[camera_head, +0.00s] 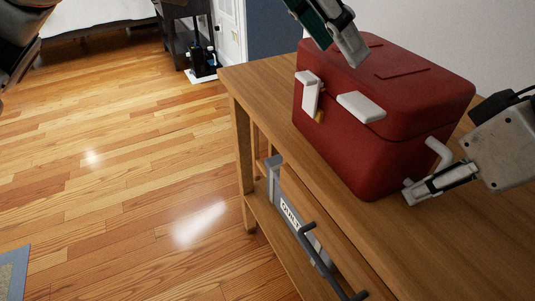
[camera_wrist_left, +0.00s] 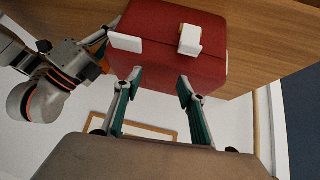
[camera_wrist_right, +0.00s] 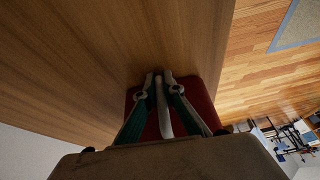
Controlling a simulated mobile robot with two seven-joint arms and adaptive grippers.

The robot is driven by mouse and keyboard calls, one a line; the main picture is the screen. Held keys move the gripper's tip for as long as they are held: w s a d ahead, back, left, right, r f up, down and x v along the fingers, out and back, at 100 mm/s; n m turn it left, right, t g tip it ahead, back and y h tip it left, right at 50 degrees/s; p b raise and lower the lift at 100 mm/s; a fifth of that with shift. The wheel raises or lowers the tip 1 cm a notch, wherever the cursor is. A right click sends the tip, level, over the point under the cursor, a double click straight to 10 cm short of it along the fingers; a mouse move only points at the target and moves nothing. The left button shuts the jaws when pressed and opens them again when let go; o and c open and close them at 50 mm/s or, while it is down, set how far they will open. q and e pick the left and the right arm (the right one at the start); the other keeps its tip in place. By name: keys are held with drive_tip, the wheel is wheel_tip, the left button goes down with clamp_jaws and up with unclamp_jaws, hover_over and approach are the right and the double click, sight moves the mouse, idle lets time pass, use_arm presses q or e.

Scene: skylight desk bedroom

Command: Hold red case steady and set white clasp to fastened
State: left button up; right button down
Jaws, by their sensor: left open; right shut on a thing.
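The red case (camera_head: 385,120) stands closed on the wooden desk. One white clasp (camera_head: 308,93) lies along its front at the left, with a small brass-coloured piece below it; it also shows in the left wrist view (camera_wrist_left: 190,40). A second white flap (camera_head: 361,107) juts out from the front edge; it also shows in the left wrist view (camera_wrist_left: 126,42). I cannot tell which is the task's clasp. My left gripper (camera_wrist_left: 160,78) is open and empty, above the case's far side. My right gripper (camera_head: 414,189) is shut on the white side handle (camera_wrist_right: 163,110).
The wooden desk (camera_head: 480,255) has free room in front of the case. A grey labelled object with dark handles (camera_head: 300,228) is at the desk's front, below the top. A pale wall rises behind the desk. Open wooden floor (camera_head: 120,180) lies to the left.

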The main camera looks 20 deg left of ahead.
use_arm(q)
drive_tip(key=d, duration=0.1)
drive_tip(key=d+h, duration=0.1)
drive_tip(key=w+t+h, duration=0.1)
drive_tip(key=shift+d+f, duration=0.4)
drive_tip(key=shift+d+h, duration=0.25)
drive_tip(key=shift+h, duration=0.35)
drive_tip(key=shift+w+t+h, duration=0.1)
drive_tip(key=shift+t+h, duration=0.3)
drive_tip(key=shift+t, duration=0.1)
drive_tip(key=shift+a+r+t+h, duration=0.3)
drive_tip(key=shift+a+t+h, duration=0.2)
drive_tip(key=shift+t+h, duration=0.3)
drive_tip(key=s+a+r+t+h, duration=0.1)
drive_tip(key=a+t, duration=0.4)
drive_tip(key=a, duration=0.2)
wheel_tip(320, 180, down, 9)
drive_tip(key=s+a+f+n+t+h, duration=0.6)
drive_tip(key=s+a+f+n, duration=0.2)
drive_tip(key=n, duration=1)
drive_tip(key=s+a, duration=0.2)
drive_tip(key=s, duration=0.1)
drive_tip(key=shift+f+t, duration=0.2)
drive_tip(key=shift+t, duration=0.2)
